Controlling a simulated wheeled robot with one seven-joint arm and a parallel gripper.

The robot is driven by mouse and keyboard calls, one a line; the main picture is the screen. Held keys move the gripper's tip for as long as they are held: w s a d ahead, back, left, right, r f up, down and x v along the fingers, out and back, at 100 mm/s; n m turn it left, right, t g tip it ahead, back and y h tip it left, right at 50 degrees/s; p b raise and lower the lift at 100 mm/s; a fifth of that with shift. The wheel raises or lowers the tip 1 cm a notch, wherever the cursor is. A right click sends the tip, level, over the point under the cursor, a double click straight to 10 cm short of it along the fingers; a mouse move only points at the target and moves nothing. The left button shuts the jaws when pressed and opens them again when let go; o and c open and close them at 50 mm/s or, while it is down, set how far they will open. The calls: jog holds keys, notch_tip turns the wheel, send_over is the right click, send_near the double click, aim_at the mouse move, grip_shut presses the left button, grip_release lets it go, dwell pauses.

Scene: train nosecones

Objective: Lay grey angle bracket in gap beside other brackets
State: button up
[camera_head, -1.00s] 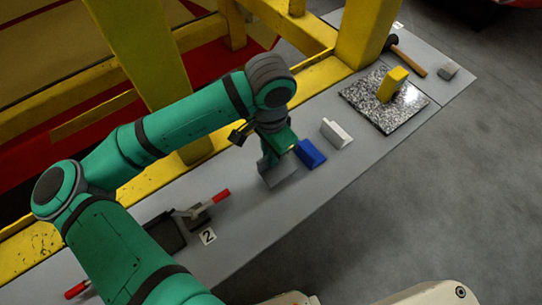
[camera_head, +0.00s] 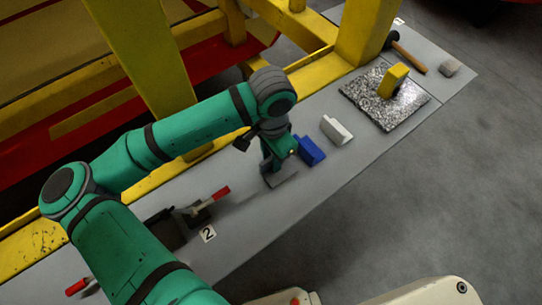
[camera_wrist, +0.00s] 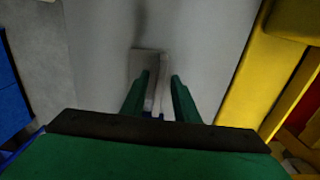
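The grey angle bracket (camera_head: 284,183) lies low at the grey table top, just left of the blue bracket (camera_head: 312,151), with a gap between them. A white bracket (camera_head: 337,130) stands further right, in line. My gripper (camera_head: 272,168) points down at the grey bracket. In the wrist view, the grey bracket (camera_wrist: 143,62) shows below my gripper (camera_wrist: 159,80), its upright plate between the two green fingers. I cannot tell whether the fingers press on that plate. The arm hides part of the bracket in the head view.
On the table (camera_head: 245,220), a red-handled clamp (camera_head: 208,200) and a number 2 label (camera_head: 208,234) are to the left. Yellow beams (camera_head: 150,80) stand behind.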

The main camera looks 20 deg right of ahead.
notch_tip(320, 180, up, 12)
jog(key=shift+r, duration=0.15)
dwell(0.5)
dwell(0.3)
jog(key=shift+w, duration=0.1)
